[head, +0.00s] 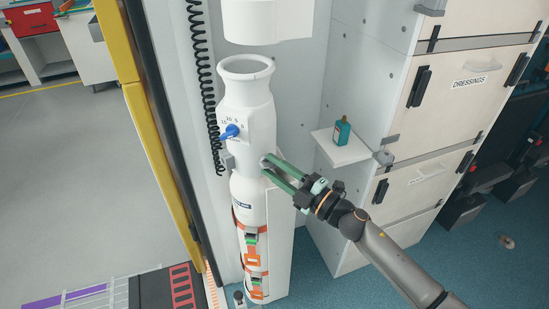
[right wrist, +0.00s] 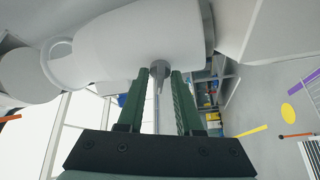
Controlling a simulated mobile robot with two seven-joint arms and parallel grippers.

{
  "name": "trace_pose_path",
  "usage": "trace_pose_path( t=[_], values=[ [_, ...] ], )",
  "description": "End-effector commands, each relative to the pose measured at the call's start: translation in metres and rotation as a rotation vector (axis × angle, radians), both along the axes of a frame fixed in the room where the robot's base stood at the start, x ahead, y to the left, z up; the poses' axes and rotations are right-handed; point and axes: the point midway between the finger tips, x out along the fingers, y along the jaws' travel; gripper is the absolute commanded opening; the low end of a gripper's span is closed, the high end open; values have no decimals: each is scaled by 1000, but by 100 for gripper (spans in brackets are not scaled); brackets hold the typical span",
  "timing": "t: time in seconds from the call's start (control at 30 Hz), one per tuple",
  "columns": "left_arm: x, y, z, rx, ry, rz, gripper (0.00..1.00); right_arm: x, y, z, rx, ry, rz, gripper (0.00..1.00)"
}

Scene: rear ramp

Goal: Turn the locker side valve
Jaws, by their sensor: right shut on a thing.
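A tall white cylinder (head: 252,110) stands upright in the white locker. A blue knob (head: 230,131) with numbers around it sits on its front. On the cylinder's side, a small grey valve stem (right wrist: 159,72) sticks out between my fingers in the right wrist view. My right gripper (head: 266,168) reaches in from the right, its green fingers shut on this valve stem. In the right wrist view the two fingers (right wrist: 160,82) stand on either side of the stem. The fingers largely hide the valve in the head view. My left gripper is not in view.
Orange straps (head: 250,262) hold the cylinder's lower part. A black coiled cord (head: 204,85) hangs to its left. Dressings drawers (head: 450,105) stand at the right.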

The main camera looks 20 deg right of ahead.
Motion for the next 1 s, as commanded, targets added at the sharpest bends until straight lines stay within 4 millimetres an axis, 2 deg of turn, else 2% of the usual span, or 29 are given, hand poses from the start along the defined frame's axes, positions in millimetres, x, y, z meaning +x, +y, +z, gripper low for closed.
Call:
trace_pose_path(
  t=[0.03,0.17,0.3,0.7,1.0],
  values=[
    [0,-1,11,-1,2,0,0,0,0,6,-49,-7,1,0],
    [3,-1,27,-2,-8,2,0,0,-1,8,-169,-33,1,0],
    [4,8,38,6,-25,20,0,0,-1,8,-292,-59,1,0],
    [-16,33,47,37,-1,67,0,0,0,8,-545,-114,2,0],
    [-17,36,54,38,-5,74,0,0,0,5,-617,-130,2,0]
  ],
)
